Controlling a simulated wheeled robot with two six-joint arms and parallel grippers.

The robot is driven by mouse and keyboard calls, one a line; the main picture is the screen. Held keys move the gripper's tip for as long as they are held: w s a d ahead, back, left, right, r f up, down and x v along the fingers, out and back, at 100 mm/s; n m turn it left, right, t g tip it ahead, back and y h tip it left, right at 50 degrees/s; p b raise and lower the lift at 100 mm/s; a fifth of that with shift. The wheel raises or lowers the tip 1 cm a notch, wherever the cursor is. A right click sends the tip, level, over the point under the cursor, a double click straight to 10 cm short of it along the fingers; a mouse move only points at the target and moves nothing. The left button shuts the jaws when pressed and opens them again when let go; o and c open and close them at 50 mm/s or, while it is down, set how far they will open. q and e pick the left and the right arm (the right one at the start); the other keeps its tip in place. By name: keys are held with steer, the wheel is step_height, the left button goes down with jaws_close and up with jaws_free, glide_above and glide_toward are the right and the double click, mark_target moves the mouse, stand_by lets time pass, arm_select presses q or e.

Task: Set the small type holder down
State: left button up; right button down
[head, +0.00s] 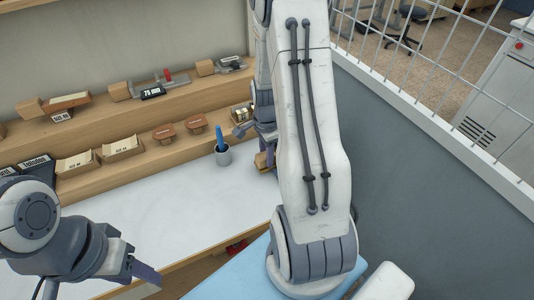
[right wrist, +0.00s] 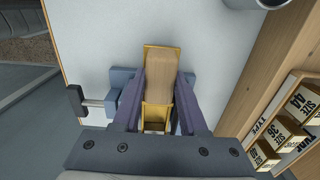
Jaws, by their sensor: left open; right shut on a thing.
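The small type holder (right wrist: 160,75), with a wooden handle and brass-coloured body, is between the fingers of my right gripper (right wrist: 160,100) in the right wrist view. That gripper is shut on it. The white tabletop lies beneath; I cannot tell whether the holder touches it. In the head view a small part of the holder (head: 262,160) shows at the table's right end, beside the lower shelf; my right arm hides the rest. My left gripper (head: 148,275) is open and empty near the table's front edge, at the lower left.
A grey cup (head: 223,157) with a blue item stands on the white table (head: 165,195), left of my right gripper. The wooden shelf (head: 95,130) behind carries holders, brown stamps (head: 196,124) and labelled type boxes (head: 120,148). The table's middle is clear.

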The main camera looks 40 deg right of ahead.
steer(key=shift+f, duration=0.15)
steer(key=shift+c, duration=2.2)
jaws_free()
